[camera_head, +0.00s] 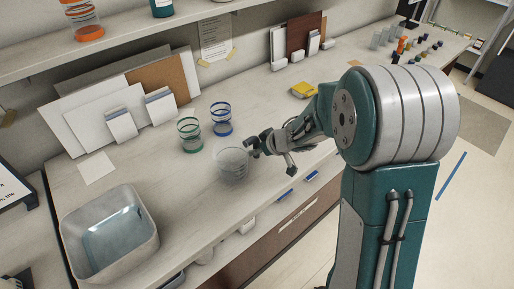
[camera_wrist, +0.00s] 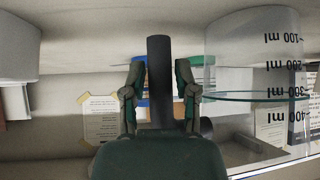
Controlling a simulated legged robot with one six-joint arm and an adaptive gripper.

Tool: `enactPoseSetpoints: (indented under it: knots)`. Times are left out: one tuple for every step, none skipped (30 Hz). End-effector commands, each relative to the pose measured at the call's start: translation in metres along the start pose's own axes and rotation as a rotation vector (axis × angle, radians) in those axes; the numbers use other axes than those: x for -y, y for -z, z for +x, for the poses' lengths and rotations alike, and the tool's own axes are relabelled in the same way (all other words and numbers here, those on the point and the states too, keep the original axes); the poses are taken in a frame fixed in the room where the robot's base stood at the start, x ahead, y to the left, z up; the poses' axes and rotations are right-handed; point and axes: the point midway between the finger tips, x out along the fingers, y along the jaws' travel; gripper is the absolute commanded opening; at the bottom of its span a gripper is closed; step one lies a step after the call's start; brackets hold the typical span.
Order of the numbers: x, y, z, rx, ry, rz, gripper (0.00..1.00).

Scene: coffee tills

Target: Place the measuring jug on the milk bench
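The measuring jug (camera_head: 232,165) is a clear, greyish vessel near the front edge of the long counter. In the wrist view the jug (camera_wrist: 255,75) stands at the right, upside down in the picture, with black ml marks. Its thick dark handle (camera_wrist: 160,75) runs between the two fingers of my gripper (camera_wrist: 161,68). In the head view my gripper (camera_head: 262,147) is just right of the jug. Whether the jug rests on the counter or is slightly raised is unclear.
A green-striped glass (camera_head: 190,135) and a blue-striped glass (camera_head: 221,119) stand behind the jug. A grey basin (camera_head: 150,250) is at the front left. Boards and cards (camera_head: 70,125) lean on the wall. A yellow item (camera_head: 303,90) and several small bottles (camera_head: 425,45) are further right.

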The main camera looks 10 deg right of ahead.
Motion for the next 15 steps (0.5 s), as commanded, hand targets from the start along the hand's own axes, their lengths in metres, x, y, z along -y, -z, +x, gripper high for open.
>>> enactPoseSetpoints:
  knots:
    - [0.0000, 0.0002, -0.0002, 0.000, 0.000, 0.000, 0.62]
    - [0.0000, 0.0002, -0.0002, 0.000, 0.000, 0.000, 0.62]
    - [0.0000, 0.0002, -0.0002, 0.000, 0.000, 0.000, 0.62]
    - [0.0000, 0.0002, -0.0002, 0.000, 0.000, 0.000, 0.62]
    - [0.0000, 0.0002, -0.0002, 0.000, 0.000, 0.000, 0.62]
    - [0.0000, 0.0003, -0.0002, 0.000, 0.000, 0.000, 0.62]
    - [0.0000, 0.0003, -0.0002, 0.000, 0.000, 0.000, 0.62]
    - [0.0000, 0.0003, -0.0002, 0.000, 0.000, 0.000, 0.62]
    - [0.0000, 0.0003, -0.0002, 0.000, 0.000, 0.000, 0.62]
    - [0.0000, 0.0003, -0.0002, 0.000, 0.000, 0.000, 0.62]
    - [0.0000, 0.0006, -0.0005, 0.000, 0.000, 0.000, 0.62]
    - [-0.0001, 0.0015, -0.0013, -0.001, -0.001, 0.000, 0.62]
    - [-0.0002, 0.0021, -0.0027, -0.001, -0.001, 0.001, 0.62]
    - [-0.0004, 0.0020, -0.0052, -0.002, -0.001, 0.001, 0.62]
    - [-0.0004, 0.0023, -0.0098, -0.002, -0.002, 0.000, 0.62]
